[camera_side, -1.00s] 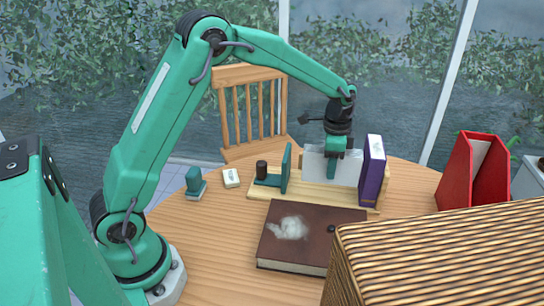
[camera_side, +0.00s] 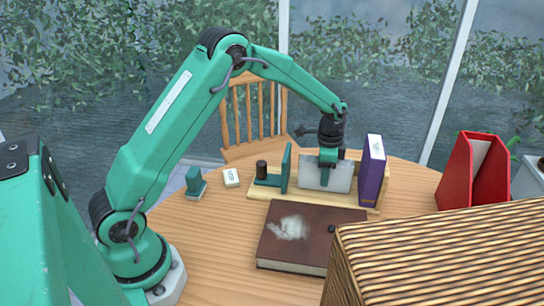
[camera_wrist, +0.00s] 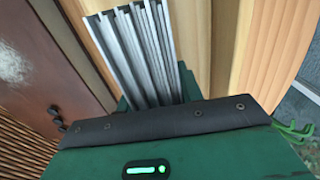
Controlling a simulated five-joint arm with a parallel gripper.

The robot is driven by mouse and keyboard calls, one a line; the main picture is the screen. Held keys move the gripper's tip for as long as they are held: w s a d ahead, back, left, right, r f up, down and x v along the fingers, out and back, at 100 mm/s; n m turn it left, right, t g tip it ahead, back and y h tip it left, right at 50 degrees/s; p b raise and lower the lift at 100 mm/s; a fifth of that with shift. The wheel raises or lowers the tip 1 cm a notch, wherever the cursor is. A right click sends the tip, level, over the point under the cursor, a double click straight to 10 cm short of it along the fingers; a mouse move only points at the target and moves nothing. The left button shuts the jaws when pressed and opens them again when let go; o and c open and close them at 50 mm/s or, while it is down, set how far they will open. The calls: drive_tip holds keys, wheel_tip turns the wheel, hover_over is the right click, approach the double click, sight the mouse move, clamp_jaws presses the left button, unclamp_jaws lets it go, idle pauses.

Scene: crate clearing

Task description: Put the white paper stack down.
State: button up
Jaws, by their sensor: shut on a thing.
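A brown book (camera_side: 290,250) with a whitish patch lies in front of the board. A woven crate (camera_side: 450,250) fills the front right. A red file holder (camera_side: 470,175) stands at right. A small green item (camera_side: 195,182) and a white block (camera_side: 231,177) are at left.

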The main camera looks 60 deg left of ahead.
drive_tip(key=shift+f, duration=0.2)
drive_tip(key=o, duration=1.2)
drive_tip(key=shift+f, duration=0.1)
drive_tip(key=shift+c, duration=0.2)
wheel_tip(320, 180, up, 12)
drive_tip(key=shift+r, duration=0.2)
